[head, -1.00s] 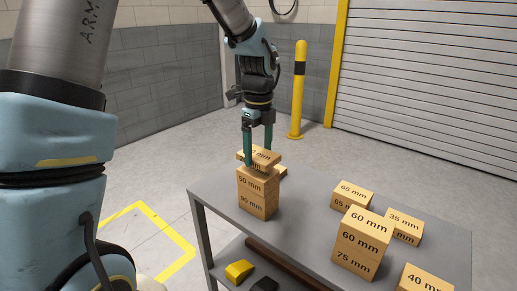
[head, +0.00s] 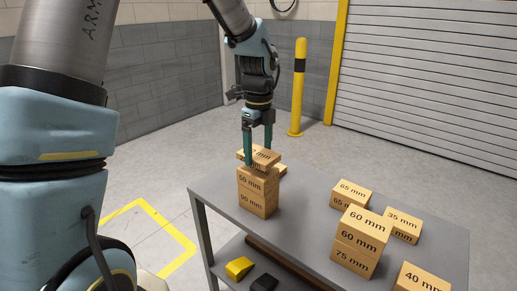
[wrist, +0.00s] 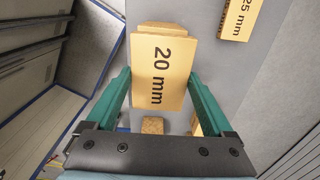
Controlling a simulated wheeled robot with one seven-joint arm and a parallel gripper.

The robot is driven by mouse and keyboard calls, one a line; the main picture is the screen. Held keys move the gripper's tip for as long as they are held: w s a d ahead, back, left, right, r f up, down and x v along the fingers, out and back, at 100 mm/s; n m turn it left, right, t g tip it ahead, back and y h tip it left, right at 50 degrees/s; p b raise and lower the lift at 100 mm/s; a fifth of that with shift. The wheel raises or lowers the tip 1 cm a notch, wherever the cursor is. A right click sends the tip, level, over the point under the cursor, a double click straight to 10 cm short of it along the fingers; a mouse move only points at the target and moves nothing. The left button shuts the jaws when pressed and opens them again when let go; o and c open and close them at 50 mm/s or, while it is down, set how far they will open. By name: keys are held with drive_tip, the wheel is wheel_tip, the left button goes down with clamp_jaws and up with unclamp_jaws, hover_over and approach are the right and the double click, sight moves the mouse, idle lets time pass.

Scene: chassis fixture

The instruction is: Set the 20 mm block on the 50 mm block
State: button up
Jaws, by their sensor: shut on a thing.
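My gripper (head: 258,142) is shut on the 20 mm block (wrist: 163,70), a flat wooden plate with its label facing up in the wrist view. In the head view the 20 mm block (head: 264,156) is over the 50 mm block (head: 251,183), turned slightly relative to it. I cannot tell whether the two touch. The 50 mm block stands on the 90 mm block (head: 252,202) near the grey table's left end. In the wrist view the 20 mm block hides most of what is below it.
On the table (head: 300,212) a 65 mm stack (head: 352,191), a 35 mm block (head: 404,221), a 60 mm and 75 mm stack (head: 361,237) and a 40 mm block (head: 424,278) stand to the right. Another block (head: 283,170) is partly hidden behind the held one. The middle is clear.

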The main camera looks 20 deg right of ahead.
idle(0.6)
drive_tip(key=shift+f+b, duration=0.45)
drive_tip(key=shift+f, duration=0.95)
drive_tip(key=o, duration=1.1)
wheel_tip(320, 180, up, 8)
drive_tip(key=p, duration=0.7)
drive_tip(key=shift+r+p, duration=0.1)
drive_tip(key=shift+p, duration=0.25)
